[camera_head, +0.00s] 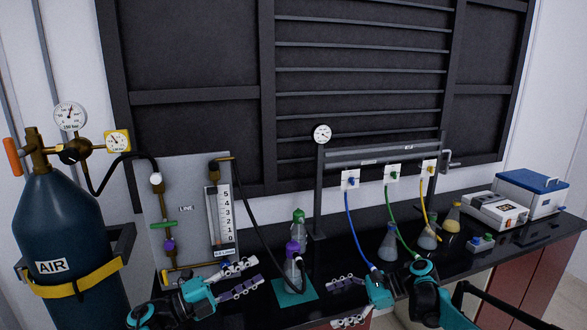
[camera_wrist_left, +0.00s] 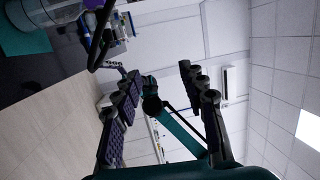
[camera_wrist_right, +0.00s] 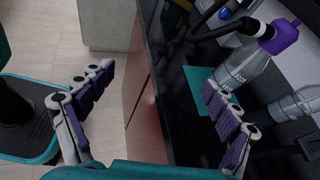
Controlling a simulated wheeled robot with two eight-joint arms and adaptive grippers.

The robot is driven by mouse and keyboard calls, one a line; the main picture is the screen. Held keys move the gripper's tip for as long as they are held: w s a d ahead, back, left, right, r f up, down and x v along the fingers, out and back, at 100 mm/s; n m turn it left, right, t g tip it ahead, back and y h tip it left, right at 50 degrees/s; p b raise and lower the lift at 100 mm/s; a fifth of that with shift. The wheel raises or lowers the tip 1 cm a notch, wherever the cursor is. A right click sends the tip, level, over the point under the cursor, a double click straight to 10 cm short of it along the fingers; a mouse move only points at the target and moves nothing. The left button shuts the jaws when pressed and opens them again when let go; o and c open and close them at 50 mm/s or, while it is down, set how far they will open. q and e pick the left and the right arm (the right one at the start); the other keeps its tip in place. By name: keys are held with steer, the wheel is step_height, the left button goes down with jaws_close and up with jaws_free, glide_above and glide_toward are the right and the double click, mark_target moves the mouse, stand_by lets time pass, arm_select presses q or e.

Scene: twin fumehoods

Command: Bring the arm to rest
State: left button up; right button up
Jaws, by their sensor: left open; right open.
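My left gripper (camera_head: 249,275) is at the front left of the black bench, left of the teal mat. Its purple-padded fingers are apart and empty. In the left wrist view my left gripper (camera_wrist_left: 150,70) is open, with walls, ceiling and floor beyond. My right gripper (camera_head: 338,302) is at the bench's front edge, right of the mat, with its fingers apart and nothing between them. In the right wrist view my right gripper (camera_wrist_right: 158,82) is open. One finger overlaps the mat's edge there; I cannot tell whether it touches.
A purple-capped bottle (camera_head: 293,272) stands on the teal mat (camera_head: 280,297), between the grippers. A green-capped bottle (camera_head: 298,233) stands behind. An air cylinder (camera_head: 60,225) and a flow meter panel (camera_head: 185,185) are left. Flasks (camera_head: 388,245) with coloured hoses stand right.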

arm_select(q)
steer(key=w+a+r+n+t+y, duration=0.2)
steer(key=a+r+n+t+y, duration=0.85)
steer(key=n, duration=0.55)
steer(key=s+a+f+n+g+y, duration=0.1)
steer(key=s+a+f+n+y, duration=0.2)
steer(key=n+y, duration=0.45)
arm_select(e)
steer(key=s+r+n+t+h, duration=0.25)
steer(key=s+n+h, duration=0.55)
steer(key=s, duration=0.7)
arm_select(q)
steer(key=s+d+f+n+g, duration=0.3)
steer(key=s+f+g, duration=0.3)
steer(key=s+f, duration=0.5)
steer(key=s+d+f+n+g, duration=0.3)
steer(key=s+f+g, duration=0.3)
steer(key=s+f, duration=0.6)
steer(key=shift+d+h, duration=0.2)
steer(key=shift+h, duration=0.2)
arm_select(e)
steer(key=s+d+f+n+t+h, duration=0.2)
steer(key=s+d+n, duration=0.1)
steer(key=s, duration=0.3)
steer(key=s+d+f+n+t+h, duration=0.2)
steer(key=s+d+f+n+h, duration=0.1)
steer(key=s+n, duration=0.2)
steer(key=shift+s+d+n, duration=0.35)
steer(key=shift+s+n, duration=0.05)
steer(key=shift+n, duration=0.1)
